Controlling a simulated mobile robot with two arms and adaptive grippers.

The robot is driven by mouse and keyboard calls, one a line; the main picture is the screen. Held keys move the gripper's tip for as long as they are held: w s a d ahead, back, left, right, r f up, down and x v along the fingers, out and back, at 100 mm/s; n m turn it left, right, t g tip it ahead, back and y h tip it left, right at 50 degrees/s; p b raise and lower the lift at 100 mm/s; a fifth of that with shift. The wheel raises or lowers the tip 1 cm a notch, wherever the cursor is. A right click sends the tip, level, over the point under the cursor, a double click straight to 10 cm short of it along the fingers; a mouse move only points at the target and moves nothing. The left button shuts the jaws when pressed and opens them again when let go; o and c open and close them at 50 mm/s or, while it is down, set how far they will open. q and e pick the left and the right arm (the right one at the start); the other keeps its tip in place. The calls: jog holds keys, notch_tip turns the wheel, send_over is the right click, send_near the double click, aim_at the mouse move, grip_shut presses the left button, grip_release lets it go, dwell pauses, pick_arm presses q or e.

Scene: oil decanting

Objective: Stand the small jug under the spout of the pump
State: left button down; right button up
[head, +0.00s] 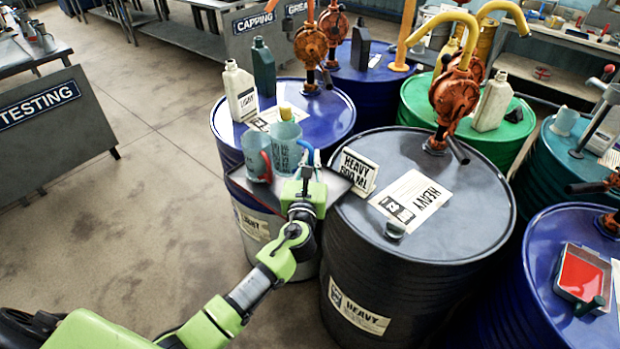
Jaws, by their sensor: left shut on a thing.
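Two pale blue-grey jugs stand close together on a grey plate (338,186) left of the black HEAVY drum (425,255). One jug has a red handle (255,155); the other has a blue handle (285,147). An orange rotary pump (455,97) with a curved yellow spout (443,19) rises from the HEAVY drum. My right gripper is out of view.
A HEAVY 500 ML card (355,171) stands beside the gripper, on the drum's left edge. A HEAVY sheet (411,200) and a small cap (394,230) lie on the drum top. A blue drum (336,107) with bottles is behind; a green drum (510,135) is right.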

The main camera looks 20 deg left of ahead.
pick_arm(q)
jog(key=shift+f, duration=0.85)
notch_tip(320, 180, down, 3)
jog(key=shift+f+b, duration=0.15)
jog(key=shift+b, duration=0.55)
jog(key=shift+f, duration=0.2)
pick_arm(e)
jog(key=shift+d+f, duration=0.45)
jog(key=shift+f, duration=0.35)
pick_arm(q)
jog(key=shift+f, duration=0.15)
jog(key=c, duration=2.2)
grip_release()
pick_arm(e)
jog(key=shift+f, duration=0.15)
pick_arm(q)
jog(key=shift+o, duration=0.2)
